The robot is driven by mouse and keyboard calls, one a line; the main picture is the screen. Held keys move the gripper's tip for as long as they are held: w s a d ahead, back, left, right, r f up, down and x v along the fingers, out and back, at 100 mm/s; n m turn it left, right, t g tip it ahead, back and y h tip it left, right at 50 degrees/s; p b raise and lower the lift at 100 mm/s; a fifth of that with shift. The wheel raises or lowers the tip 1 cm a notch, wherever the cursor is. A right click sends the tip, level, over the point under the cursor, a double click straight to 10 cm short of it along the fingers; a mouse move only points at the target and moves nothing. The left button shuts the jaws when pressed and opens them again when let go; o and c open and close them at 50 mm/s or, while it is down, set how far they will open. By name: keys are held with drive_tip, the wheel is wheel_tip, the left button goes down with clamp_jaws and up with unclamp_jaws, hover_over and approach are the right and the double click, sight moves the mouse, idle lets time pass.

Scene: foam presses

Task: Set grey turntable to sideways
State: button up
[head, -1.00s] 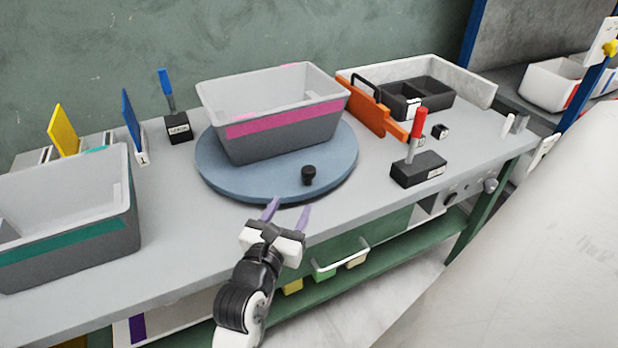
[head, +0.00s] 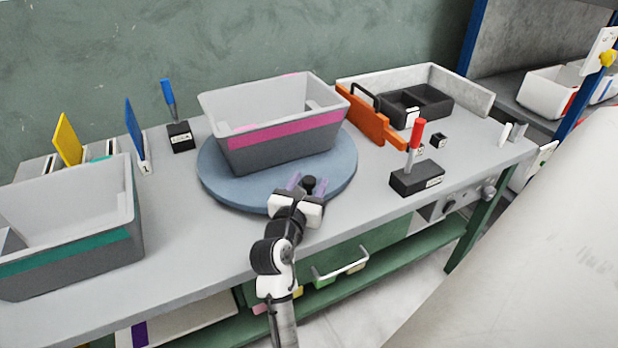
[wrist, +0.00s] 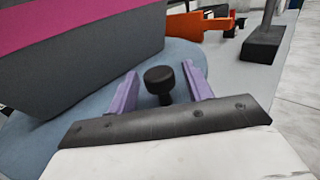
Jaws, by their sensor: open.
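The turntable (head: 222,181) is a round blue-grey disc on the bench, and a grey bin with a pink stripe (head: 285,139) stands on it. A black knob (head: 309,183) sticks up near the disc's front edge; it also shows in the wrist view (wrist: 159,78). My gripper (head: 307,182) is at the front of the disc with its purple fingers open. In the wrist view my fingers (wrist: 160,92) stand on either side of the knob, with a visible gap on both sides. The knob's lower part is partly hidden by my gripper body.
A red-handled lever on a black base (head: 417,180) stands to the right, and a blue-handled lever (head: 180,137) at the back left. An orange piece (head: 371,118) lies beside the turntable. A grey bin with a green stripe (head: 70,250) stands at the left.

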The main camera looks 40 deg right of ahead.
drive_tip(key=shift+w+d, duration=0.1)
drive_tip(key=shift+d, duration=0.1)
clamp_jaws()
idle(0.3)
